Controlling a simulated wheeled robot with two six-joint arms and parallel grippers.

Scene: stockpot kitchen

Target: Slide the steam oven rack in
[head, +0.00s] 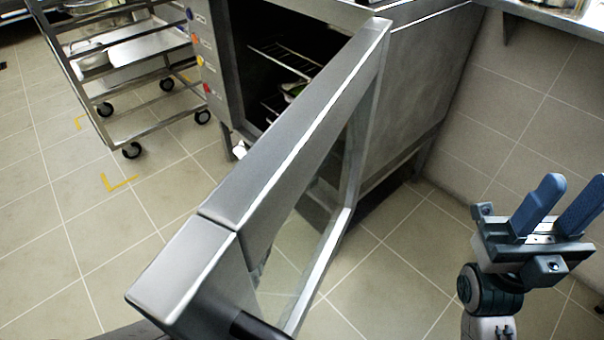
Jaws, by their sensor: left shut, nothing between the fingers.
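The steel oven (415,90) stands at the upper middle, its open door (300,140) reaching toward me across the picture. Wire racks (285,57) show inside the dark cavity; the door hides part of them, and I cannot tell how far in they sit. A dark handle (258,326) is on the door's near end, cut off by the bottom edge.
A wheeled steel trolley (150,122) with trays stands left of the oven. Yellow tape (120,184) marks the tiled floor (60,250). A tiled wall (530,100) and a steel shelf (550,17) are at the right. Floor at lower left is clear.

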